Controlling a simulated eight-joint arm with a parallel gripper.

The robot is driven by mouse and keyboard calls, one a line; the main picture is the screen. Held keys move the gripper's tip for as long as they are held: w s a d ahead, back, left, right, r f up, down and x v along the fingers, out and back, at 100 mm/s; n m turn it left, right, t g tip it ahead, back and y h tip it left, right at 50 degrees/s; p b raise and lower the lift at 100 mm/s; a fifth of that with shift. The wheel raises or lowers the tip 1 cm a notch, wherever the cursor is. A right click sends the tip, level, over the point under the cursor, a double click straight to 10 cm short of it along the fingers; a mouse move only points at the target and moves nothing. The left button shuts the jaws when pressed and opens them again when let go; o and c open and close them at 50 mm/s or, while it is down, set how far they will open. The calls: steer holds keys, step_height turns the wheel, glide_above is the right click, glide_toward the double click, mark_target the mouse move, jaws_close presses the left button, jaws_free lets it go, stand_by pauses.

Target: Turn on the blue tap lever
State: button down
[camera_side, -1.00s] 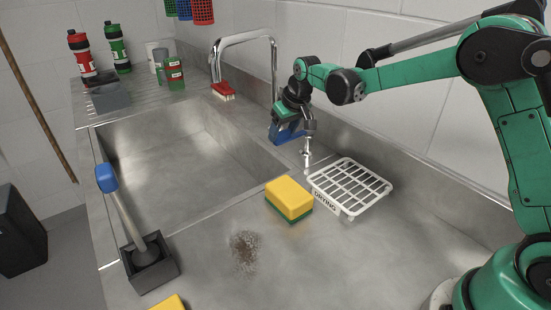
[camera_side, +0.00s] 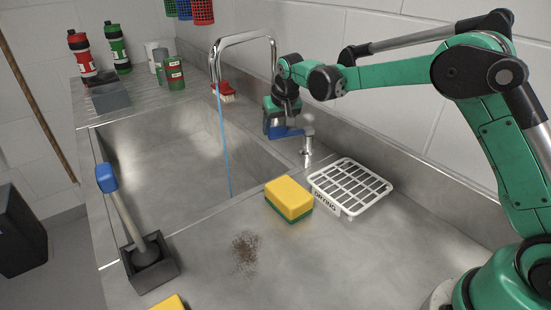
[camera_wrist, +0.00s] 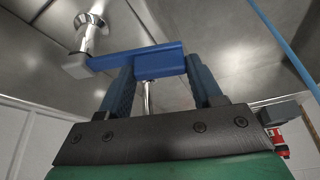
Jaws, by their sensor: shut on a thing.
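The blue tap lever (camera_side: 288,131) sits on a chrome post (camera_side: 306,145) at the back of the counter, right of the sink. My gripper (camera_side: 272,128) is at the lever's left end. In the wrist view, the lever (camera_wrist: 150,58) runs between the two dark blue fingers of my gripper (camera_wrist: 162,72), which are shut on it. A thin blue stream of water (camera_side: 223,140) falls from the curved chrome spout (camera_side: 240,38) into the sink. The stream also shows at the upper right of the wrist view (camera_wrist: 287,45).
The sink basin (camera_side: 165,170) lies left of my gripper. A white drying rack (camera_side: 350,187) and a yellow-green sponge (camera_side: 289,197) are on the counter in front.

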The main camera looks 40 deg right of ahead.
steer(key=shift+c, duration=0.7)
jaws_free()
steer(key=shift+r, duration=0.1)
steer(key=shift+v, duration=2.7)
steer(key=shift+s, duration=0.15)
steer(key=s+a+r+n+t, duration=0.15)
steer(key=s+r, duration=0.25)
steer(key=s, duration=0.6)
steer(key=s+a+f+n+t+y, duration=0.1)
steer(key=s+f+n, duration=0.1)
steer(key=s, duration=0.9)
steer(key=shift+s+a+f, duration=0.2)
steer(key=shift+s+f, duration=0.05)
steer(key=shift+f, duration=0.5)
